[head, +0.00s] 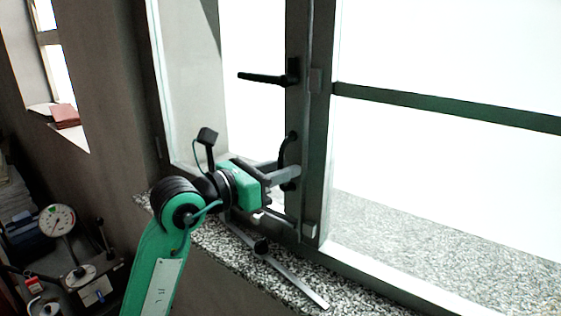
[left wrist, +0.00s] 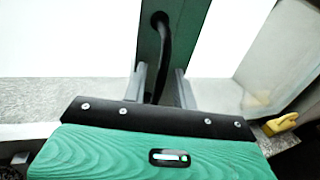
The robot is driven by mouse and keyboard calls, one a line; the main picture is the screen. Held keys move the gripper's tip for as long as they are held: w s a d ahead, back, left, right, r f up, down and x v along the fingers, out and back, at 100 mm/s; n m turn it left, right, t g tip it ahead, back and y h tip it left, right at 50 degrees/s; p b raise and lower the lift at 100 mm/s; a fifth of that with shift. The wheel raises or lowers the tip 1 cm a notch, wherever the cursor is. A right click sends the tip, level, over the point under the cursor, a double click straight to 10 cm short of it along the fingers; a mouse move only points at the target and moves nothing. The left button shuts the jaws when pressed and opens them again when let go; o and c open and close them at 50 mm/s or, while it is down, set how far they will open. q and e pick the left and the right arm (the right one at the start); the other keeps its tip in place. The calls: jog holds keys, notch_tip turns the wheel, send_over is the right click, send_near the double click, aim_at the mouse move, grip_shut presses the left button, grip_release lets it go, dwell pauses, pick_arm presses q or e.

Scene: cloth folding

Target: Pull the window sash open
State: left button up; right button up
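The window sash (head: 296,112) has a dark green upright stile, also visible in the left wrist view (left wrist: 192,35). A black lever handle (head: 265,78) points left from its upper part. Lower down is a curved black pull handle (head: 291,145). My left gripper (head: 289,172) is at this pull handle. In the left wrist view, its two grey fingers (left wrist: 161,88) stand apart on either side of the curved handle (left wrist: 164,50), with visible gaps. The lower end of the handle is hidden behind the gripper body. My right gripper is in neither view.
A speckled stone sill (head: 215,237) runs below the window, with a metal stay bar (head: 290,277) and black knob lying across it. A fixed pane with a green crossbar (head: 440,107) is at right. A dial gauge (head: 57,221) stands among equipment at lower left.

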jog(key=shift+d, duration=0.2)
pick_arm(q)
grip_shut()
